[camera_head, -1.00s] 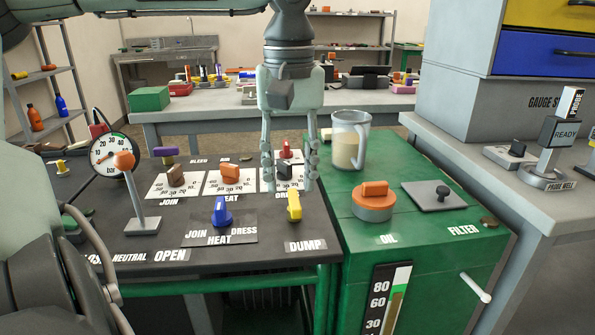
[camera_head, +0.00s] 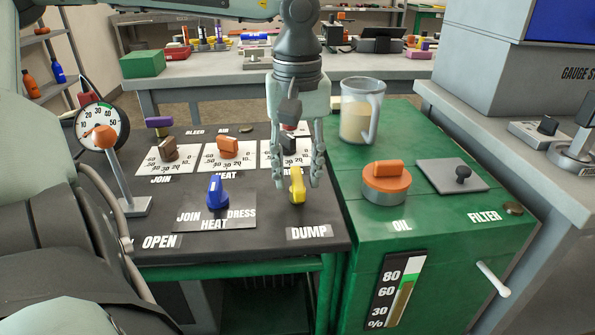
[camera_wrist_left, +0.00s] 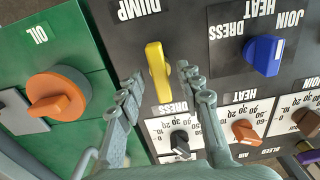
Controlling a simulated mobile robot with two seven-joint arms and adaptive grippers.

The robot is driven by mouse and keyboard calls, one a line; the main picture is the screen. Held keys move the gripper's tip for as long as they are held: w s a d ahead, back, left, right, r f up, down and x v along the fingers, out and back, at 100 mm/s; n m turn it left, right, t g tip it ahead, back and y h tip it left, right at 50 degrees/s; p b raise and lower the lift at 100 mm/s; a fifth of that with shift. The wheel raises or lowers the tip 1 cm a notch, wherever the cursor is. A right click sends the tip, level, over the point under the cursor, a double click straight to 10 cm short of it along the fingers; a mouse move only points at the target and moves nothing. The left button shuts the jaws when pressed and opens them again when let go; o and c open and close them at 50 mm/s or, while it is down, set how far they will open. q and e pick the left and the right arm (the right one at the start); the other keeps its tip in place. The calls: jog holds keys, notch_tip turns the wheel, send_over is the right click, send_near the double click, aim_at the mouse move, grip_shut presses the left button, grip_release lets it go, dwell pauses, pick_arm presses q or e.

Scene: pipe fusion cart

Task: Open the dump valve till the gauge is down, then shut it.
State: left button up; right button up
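The yellow dump valve handle (camera_head: 297,185) stands on the black panel behind the DUMP label (camera_head: 309,233). My left gripper (camera_head: 301,178) is over it with fingers pointing down. In the left wrist view the yellow handle (camera_wrist_left: 158,72) lies between the open fingertips (camera_wrist_left: 160,75), with a gap on each side. The handle points roughly toward the DUMP label. The round pressure gauge (camera_head: 88,121) is at the left of the panel. An orange lever knob covers part of its face, and I cannot read the needle. My right gripper is not in view.
The blue selector (camera_head: 216,192) is left of the dump handle, and three dials sit behind. The orange oil cap (camera_head: 386,180) and a measuring jug (camera_head: 360,112) are on the green cabinet to the right. The orange-knobbed lever (camera_head: 105,137) stands before the gauge.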

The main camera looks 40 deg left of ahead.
pick_arm(q)
jog(key=shift+f, duration=0.2)
jog(key=shift+c, duration=0.5)
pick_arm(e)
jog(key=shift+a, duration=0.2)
pick_arm(q)
grip_shut()
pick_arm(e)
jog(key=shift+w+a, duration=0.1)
